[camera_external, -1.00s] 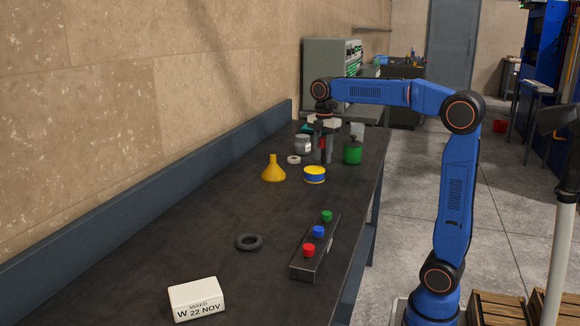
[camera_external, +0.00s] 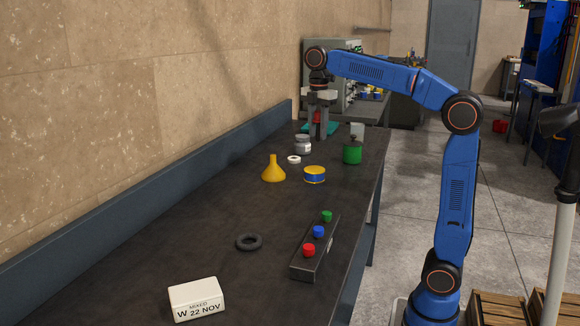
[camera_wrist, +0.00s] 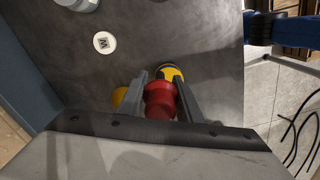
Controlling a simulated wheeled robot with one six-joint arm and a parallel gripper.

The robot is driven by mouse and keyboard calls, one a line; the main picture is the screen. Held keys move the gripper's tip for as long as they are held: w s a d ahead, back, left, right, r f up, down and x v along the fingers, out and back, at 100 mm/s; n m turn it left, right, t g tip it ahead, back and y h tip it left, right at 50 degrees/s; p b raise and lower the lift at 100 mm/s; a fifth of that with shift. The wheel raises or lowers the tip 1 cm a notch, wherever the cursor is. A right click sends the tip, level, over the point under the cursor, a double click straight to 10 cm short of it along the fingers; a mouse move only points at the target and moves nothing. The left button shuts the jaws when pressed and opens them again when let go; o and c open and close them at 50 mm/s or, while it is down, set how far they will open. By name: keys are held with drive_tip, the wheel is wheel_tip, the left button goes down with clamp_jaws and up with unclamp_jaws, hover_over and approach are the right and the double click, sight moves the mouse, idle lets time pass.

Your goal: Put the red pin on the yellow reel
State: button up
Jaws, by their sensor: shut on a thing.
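The red pin (camera_wrist: 158,100) is held between the two fingers of my gripper (camera_wrist: 161,85) in the wrist view. In the external view my gripper (camera_external: 318,132) is raised above the far part of the bench, with a bit of red (camera_external: 317,117) between its fingers. The yellow reel (camera_external: 314,179), yellow with a blue band, stands on the bench nearer the camera than my gripper. It also shows in the wrist view (camera_wrist: 171,72), just past the fingertips and partly hidden by the pin and a finger.
A box with coloured buttons (camera_external: 306,272), a black ring (camera_external: 249,242) and a white block (camera_external: 196,299) lie nearer. Bench between is clear.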

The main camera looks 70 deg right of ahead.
drive_tip(key=r, duration=0.1)
hover_over(314, 170)
drive_tip(key=shift+d+f, duration=0.2)
drive_tip(key=shift+f, duration=4.5)
drive_tip(key=shift+f, duration=0.1)
drive_tip(key=o, duration=1.1)
drive_tip(key=shift+o, duration=0.2)
wheel_tip(314, 170, up, 12)
